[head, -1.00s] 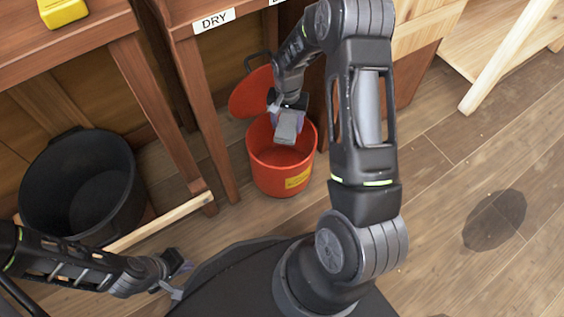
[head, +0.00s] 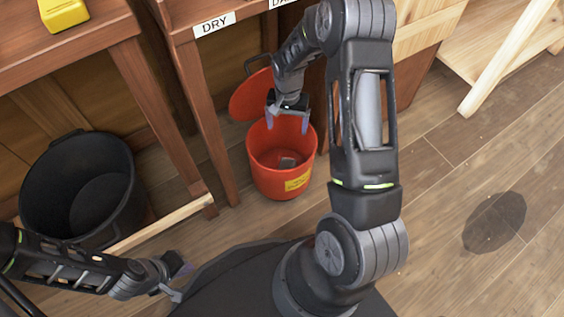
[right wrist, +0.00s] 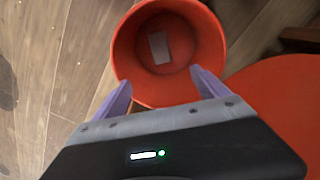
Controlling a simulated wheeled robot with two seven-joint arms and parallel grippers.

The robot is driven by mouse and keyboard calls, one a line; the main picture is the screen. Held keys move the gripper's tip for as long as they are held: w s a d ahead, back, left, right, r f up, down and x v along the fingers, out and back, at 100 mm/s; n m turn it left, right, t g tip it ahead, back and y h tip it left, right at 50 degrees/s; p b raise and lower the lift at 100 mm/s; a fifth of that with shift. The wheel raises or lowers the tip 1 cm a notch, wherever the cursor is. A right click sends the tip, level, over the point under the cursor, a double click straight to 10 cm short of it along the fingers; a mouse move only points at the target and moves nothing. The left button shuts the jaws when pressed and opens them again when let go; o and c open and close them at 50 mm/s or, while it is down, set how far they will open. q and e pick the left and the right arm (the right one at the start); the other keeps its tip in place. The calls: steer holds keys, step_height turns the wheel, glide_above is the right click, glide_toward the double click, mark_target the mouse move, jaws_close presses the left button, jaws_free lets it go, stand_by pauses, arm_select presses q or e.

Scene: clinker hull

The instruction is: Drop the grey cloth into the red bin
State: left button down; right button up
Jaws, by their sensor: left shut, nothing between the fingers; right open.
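The grey cloth (head: 287,162) lies on the floor of the red bin (head: 284,185), and it also shows inside the bin in the right wrist view (right wrist: 159,47). The bin stands upright with its red lid (head: 250,96) swung back behind it. My right gripper (head: 288,128) is open and empty above the bin's back rim; its purple fingers are spread in the right wrist view (right wrist: 160,92). My left gripper (head: 184,276) is shut and empty, low at the left, apart from the bin.
A black bucket (head: 40,200) stands at the left under a wooden bench. A yellow object (head: 63,14) sits on the bench top. A label reading DRY (head: 214,24) is on the bench edge. A dark wet-looking patch (head: 494,222) marks the open floor at the right.

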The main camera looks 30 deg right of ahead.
arm_select(q)
steer(key=shift+s+d+r+p, duration=0.1)
steer(key=shift+s+r+p, duration=0.05)
steer(key=shift+r+p, duration=0.45)
steer(key=shift+s+d+r+p, duration=0.1)
steer(key=shift+r+p, duration=0.35)
steer(key=shift+r, duration=0.2)
arm_select(e)
step_height(320, 180, up, 7)
steer(key=s+a+f+n+y, duration=0.1)
steer(key=s+a+f+n, duration=0.1)
steer(key=s+a+f, duration=0.5)
steer(key=s+a+f+n+y, duration=0.15)
steer(key=a+f, duration=0.25)
steer(key=a, duration=0.7)
steer(key=s+a+f+n+t+y, duration=0.15)
steer(key=s+a+n, duration=0.25)
steer(key=s+a, duration=0.75)
arm_select(q)
step_height(320, 180, up, 28)
steer(key=s+d+p, duration=0.1)
steer(key=p, duration=2.6)
steer(key=shift+s+d+f+p, duration=0.2)
steer(key=shift+s+f+p, duration=0.05)
steer(key=shift+p, duration=0.05)
arm_select(e)
step_height(320, 180, up, 27)
steer(key=shift+s+f+g, duration=0.15)
steer(key=shift+s+g, duration=0.2)
